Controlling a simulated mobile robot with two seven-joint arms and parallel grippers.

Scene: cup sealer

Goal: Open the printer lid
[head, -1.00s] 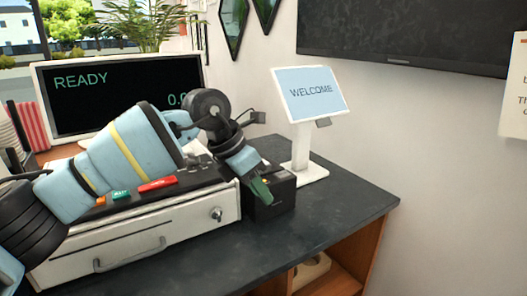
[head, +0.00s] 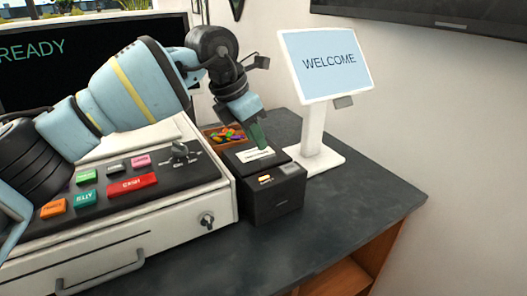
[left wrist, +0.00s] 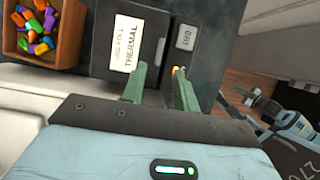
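The printer (head: 274,198) is a small black box on the dark counter, right of the cash register. Its lid (head: 247,162) looks shut and bears a white label. In the left wrist view the lid (left wrist: 106,58) shows the word "THERMAL" on its label. My left gripper (head: 258,136) is over the printer's top. In the left wrist view its two green fingers (left wrist: 160,74) are apart with nothing between them, near the lid's edge beside the buttons. Contact with the lid cannot be told. My right gripper (left wrist: 262,106) shows small at the right of the left wrist view; its fingers are unclear.
The cash register (head: 120,190) with coloured keys stands left of the printer. A welcome screen (head: 326,62) on a white stand is close behind, at right. A wooden box of colourful pieces (left wrist: 42,30) sits beside the printer. The counter's right front (head: 350,215) is clear.

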